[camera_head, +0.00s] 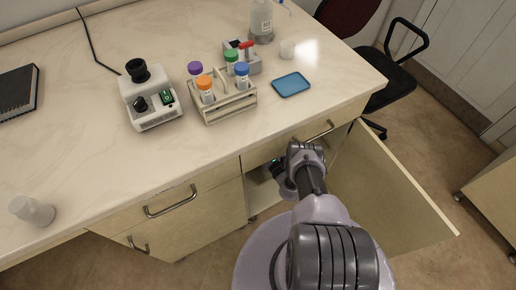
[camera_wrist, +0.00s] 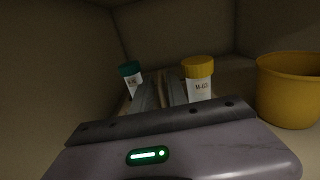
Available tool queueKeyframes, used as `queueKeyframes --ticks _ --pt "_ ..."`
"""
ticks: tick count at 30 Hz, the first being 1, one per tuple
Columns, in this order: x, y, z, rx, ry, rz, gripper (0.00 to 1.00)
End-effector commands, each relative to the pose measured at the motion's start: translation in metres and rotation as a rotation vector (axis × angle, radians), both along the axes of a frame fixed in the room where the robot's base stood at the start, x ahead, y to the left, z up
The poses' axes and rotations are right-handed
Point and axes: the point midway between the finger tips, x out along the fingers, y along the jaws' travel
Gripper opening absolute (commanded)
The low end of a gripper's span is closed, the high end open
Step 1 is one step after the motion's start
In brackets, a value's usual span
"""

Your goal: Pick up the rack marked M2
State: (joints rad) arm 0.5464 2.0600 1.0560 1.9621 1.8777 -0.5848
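A wooden rack (camera_head: 228,104) stands upright on the counter. It holds several tubes with purple, orange, green and blue caps. I cannot read an M2 mark on it. My gripper (camera_head: 276,166) reaches into the open cabinet below the counter, apart from this rack. In the wrist view my gripper's two grey fingers (camera_wrist: 163,88) point forward, close together with a narrow gap. Whether they hold anything is unclear. A green-capped container (camera_wrist: 130,78) is left of the fingers, and a yellow-capped one (camera_wrist: 198,80) with a label starting with M is right. No rack is clearly visible inside the cabinet.
A yellow pot (camera_wrist: 288,92) stands at the right inside the dark cabinet. The open cabinet door (camera_head: 385,195) is right of my arm. On the counter are a microscope-like device (camera_head: 148,98), a blue tray (camera_head: 291,84), a bottle (camera_head: 262,20) and a white container (camera_head: 33,211).

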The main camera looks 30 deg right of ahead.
Motion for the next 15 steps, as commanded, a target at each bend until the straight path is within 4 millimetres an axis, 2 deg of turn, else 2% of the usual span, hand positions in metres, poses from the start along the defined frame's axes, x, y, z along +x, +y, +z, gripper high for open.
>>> queueKeyframes --ticks 3,6,15 --pt "-0.0004 -0.0001 0.0001 0.0 0.0 0.0 0.17" --pt "-0.0006 -0.0001 0.0001 0.0 0.0 0.0 0.0" --pt "-0.0008 -0.0001 0.0001 0.0 0.0 0.0 0.0"
